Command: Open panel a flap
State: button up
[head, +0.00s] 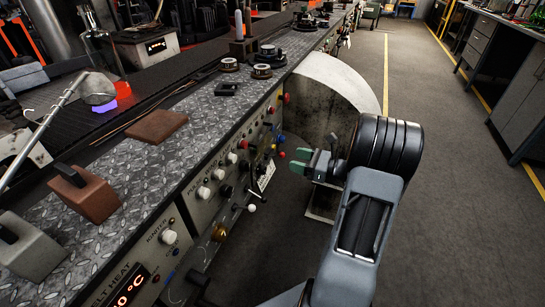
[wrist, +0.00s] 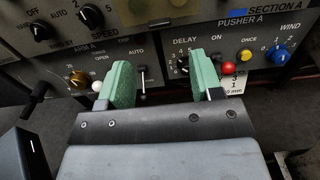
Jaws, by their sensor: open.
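My gripper (head: 301,161) is open, with green pads, in front of the control panel (head: 232,178) in the head view. In the wrist view, my gripper (wrist: 168,74) has its two pads spread with nothing between them, facing a panel marked SECTION A (wrist: 276,13). Labels there read ARM A, PUSHER A, SPEED, DELAY and WIND. A white ball knob (wrist: 97,86) is just left of the left pad, near the word OPEN. A small lever (wrist: 142,75) under AUTO shows between the pads. I cannot make out which part is the flap.
A red knob (wrist: 228,68), yellow button (wrist: 246,56) and blue knob (wrist: 278,53) are right of the pads. A black knob (wrist: 90,16) is above. In the head view, a large pale curved guard (head: 335,80) stands behind the gripper. The floor (head: 450,190) to the right is clear.

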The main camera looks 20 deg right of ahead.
aim_at(267, 144)
jog(key=b+x, duration=0.1)
jog(key=x, duration=0.8)
grip_shut()
jog(key=shift+s+a, duration=0.1)
jog(key=shift+a, duration=0.05)
